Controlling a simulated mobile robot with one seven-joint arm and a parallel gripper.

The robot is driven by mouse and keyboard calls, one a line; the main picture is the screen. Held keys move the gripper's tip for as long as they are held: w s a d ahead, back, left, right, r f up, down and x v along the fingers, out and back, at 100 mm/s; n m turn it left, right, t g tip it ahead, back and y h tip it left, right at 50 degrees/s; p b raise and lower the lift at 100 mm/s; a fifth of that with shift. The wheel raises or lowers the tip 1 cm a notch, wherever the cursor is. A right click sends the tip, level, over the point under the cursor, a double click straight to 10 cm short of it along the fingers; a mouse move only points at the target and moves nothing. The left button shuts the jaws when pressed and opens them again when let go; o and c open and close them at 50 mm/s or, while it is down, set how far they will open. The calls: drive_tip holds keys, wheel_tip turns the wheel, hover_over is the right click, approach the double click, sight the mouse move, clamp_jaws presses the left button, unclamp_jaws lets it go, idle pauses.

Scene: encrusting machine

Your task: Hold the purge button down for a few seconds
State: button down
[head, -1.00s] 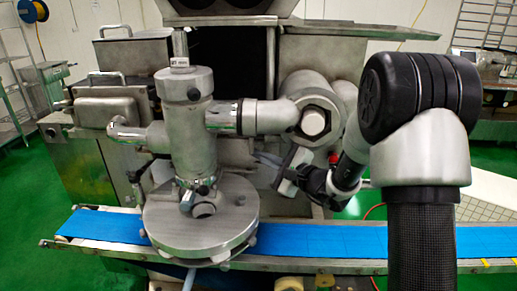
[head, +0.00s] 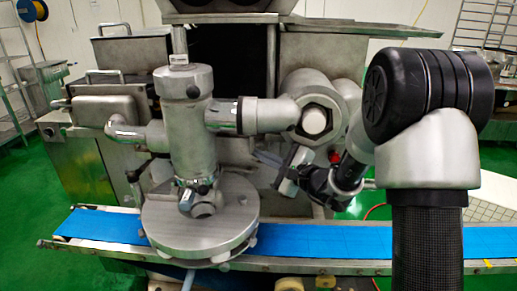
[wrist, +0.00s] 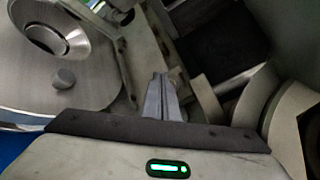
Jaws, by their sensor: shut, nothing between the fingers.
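My gripper (head: 268,159) is in front of the machine body, right of the upright metal cylinder and below the large pipe joint. Its fingers are together and empty, pointing left toward the machine in the head view. In the wrist view the closed fingers (wrist: 161,96) point away from the camera toward a grey metal edge. A small red knob or button (head: 335,157) shows right of my gripper, partly behind my arm. I cannot tell whether it is the purge button. No button can be made out at the fingertips, and contact cannot be told.
A blue conveyor belt (head: 320,241) runs below my gripper. The round metal plate (head: 237,222) under the cylinder (head: 188,135) stands close on the left. The pipe joint (head: 313,121) is just above. A dark opening (wrist: 218,40) lies beyond the fingers in the wrist view.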

drive_tip(key=s, duration=0.1)
drive_tip(key=s+b, duration=0.1)
drive_tip(key=s, duration=0.1)
drive_tip(key=s+b, duration=0.1)
drive_tip(key=shift+s+r, duration=0.15)
drive_tip(key=shift+r, duration=0.25)
